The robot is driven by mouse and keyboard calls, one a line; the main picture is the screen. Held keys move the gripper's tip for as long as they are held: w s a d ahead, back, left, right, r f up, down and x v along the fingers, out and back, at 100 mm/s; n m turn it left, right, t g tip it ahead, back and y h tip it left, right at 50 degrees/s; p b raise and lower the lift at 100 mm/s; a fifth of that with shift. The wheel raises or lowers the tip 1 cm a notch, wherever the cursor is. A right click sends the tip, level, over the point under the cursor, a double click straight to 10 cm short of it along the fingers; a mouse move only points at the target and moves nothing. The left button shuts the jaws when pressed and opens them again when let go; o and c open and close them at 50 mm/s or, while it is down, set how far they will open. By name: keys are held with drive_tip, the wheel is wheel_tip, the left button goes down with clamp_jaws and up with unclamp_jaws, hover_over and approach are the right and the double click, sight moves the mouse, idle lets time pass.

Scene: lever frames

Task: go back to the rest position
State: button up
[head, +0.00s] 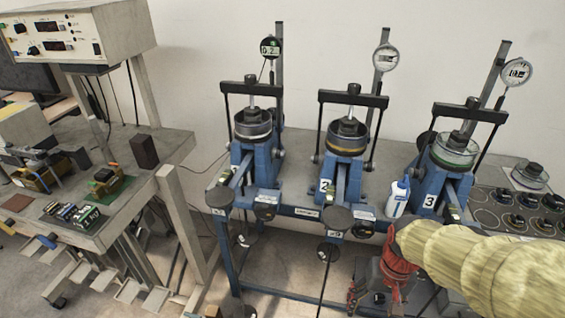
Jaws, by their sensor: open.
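My arm, in a cream padded sleeve, reaches in from the lower right of the head view. My gripper (392,284), with red parts, hangs at the sleeve's end and points down, in front of the bench's lower front edge. It is open, and I see nothing held in it. Its fingertips are hard to make out against the dark items behind. Lever frame 3 (430,188) stands just behind and above it. Lever frame 2 (341,186) and another blue lever frame (240,180) stand farther left.
A white bottle (397,198) stands between frames 2 and 3, close to my arm. Round weights and rings (514,221) lie at the right. A grey side table (160,158) with electronics stands at the left. Bare floor shows between it and the bench.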

drive_tip(key=s+a+r+n+t+p, duration=0.1)
drive_tip(key=s+r+t, duration=0.1)
drive_tip(key=r, duration=0.8)
drive_tip(key=s+a+r+n+t+p, duration=0.1)
drive_tip(key=s+r+t, duration=0.1)
drive_tip(key=r, duration=0.7)
drive_tip(key=shift+s+a+r+t+h+p, duration=0.3)
drive_tip(key=shift+s+a+r+t+p, duration=0.1)
drive_tip(key=shift+t, duration=0.5)
